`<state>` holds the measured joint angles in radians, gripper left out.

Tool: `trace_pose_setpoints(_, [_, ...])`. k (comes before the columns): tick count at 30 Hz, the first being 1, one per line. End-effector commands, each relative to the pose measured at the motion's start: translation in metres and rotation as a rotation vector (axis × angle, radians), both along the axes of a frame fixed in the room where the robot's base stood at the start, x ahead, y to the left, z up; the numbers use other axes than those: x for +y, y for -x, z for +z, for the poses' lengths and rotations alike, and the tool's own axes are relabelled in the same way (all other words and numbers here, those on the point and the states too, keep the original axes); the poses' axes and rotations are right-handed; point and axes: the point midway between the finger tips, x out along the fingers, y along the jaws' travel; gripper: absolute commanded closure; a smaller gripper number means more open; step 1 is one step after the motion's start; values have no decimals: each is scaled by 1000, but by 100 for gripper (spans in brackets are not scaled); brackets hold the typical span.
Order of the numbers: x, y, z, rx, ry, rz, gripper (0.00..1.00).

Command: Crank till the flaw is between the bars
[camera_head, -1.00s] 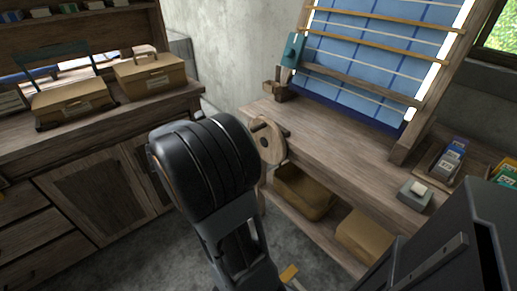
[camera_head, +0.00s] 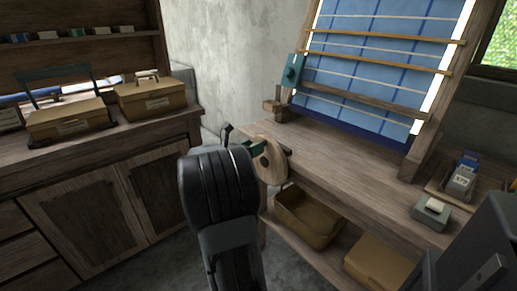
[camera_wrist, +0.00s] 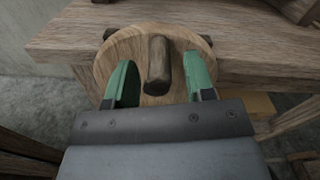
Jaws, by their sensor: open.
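The wooden crank disc (camera_head: 270,168) is on the left end of the loom's bench. It fills the upper middle of the wrist view, with its dark wooden peg handle (camera_wrist: 158,62) standing out from it. My gripper (camera_wrist: 160,66) is open, with one green finger on each side of the peg; I cannot tell whether either touches it. In the head view my arm hides much of the gripper. The blue checked cloth (camera_head: 350,95) hangs on the loom, with two orange-brown bars (camera_head: 385,28) across it. I cannot make out a flaw on the cloth.
A teal box (camera_head: 293,70) is fixed to the loom's left post. A small grey block (camera_head: 430,213) and a card tray (camera_head: 461,178) are at the bench's right. Bins (camera_head: 308,216) stand on the shelf below. A cabinet with boxes (camera_head: 153,97) is at left.

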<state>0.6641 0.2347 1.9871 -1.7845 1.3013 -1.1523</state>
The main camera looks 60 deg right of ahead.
Motion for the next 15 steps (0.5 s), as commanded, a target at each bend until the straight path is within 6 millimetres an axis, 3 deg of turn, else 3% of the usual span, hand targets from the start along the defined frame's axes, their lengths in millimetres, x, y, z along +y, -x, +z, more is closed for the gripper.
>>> trace_pose_setpoints(6, [-20,7,-1,0,-1,-1,51])
trace_pose_setpoints(15, [-26,9,0,1,0,0,51])
